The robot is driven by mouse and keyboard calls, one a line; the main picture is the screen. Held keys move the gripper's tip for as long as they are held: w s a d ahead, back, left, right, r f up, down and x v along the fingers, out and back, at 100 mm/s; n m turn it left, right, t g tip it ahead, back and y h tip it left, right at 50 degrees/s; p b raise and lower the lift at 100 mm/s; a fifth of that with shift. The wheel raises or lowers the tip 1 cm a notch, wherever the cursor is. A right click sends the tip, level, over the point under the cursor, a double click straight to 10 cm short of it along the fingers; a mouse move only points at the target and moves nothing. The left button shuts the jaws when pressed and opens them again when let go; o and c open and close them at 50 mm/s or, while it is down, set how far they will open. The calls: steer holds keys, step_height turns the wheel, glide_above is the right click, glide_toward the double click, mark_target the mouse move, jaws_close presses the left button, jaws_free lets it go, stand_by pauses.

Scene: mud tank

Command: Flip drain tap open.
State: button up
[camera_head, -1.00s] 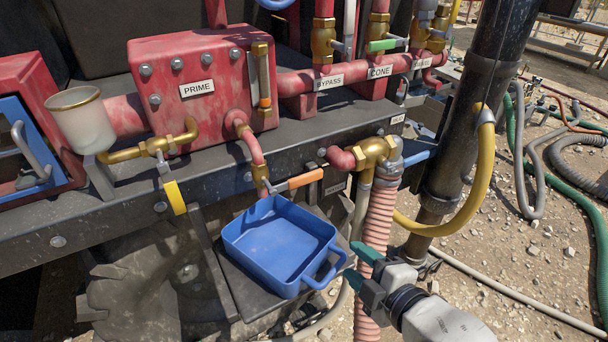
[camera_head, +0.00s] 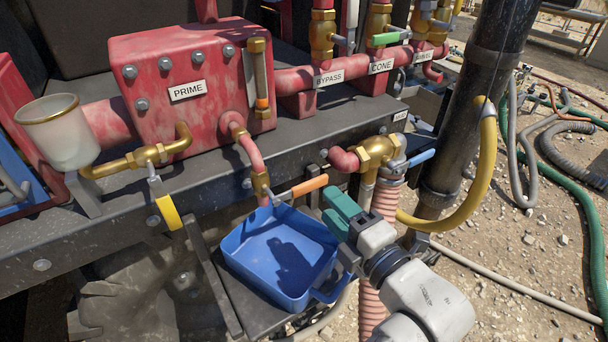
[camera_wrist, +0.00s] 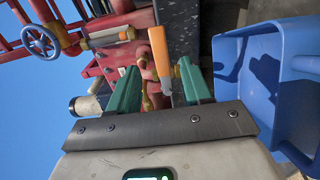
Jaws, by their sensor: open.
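The tap with the orange lever (camera_head: 310,186) is on a brass valve (camera_head: 261,184) at the end of a red bent pipe. The lever points sideways to the right, across the downward spout. My gripper (camera_head: 342,212) is open and empty just right of and below the lever tip. In the wrist view, the orange lever (camera_wrist: 160,50) shows between and beyond the green fingers of my gripper (camera_wrist: 160,88). Whether a finger touches it cannot be told. A blue tray (camera_head: 238,262) stands under the spout, with my arm's shadow in it.
A brass tap with a yellow lever (camera_head: 168,212) is at the left, below a white cup (camera_head: 60,140). A brass elbow with a blue lever (camera_head: 420,158) and a ribbed pink hose (camera_head: 372,290) are close on the right. A black post (camera_head: 470,110) stands behind.

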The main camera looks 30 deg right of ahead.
mark_target(313, 187)
steer(key=w, duration=0.3)
steer(key=w+p, duration=0.1)
steer(key=w, duration=0.2)
steer(key=w+a, duration=0.1)
steer(key=w, duration=0.2)
steer(key=shift+w+p, duration=0.2)
steer(key=shift+p, duration=0.15)
steer(key=shift+c, duration=0.5)
jaws_close()
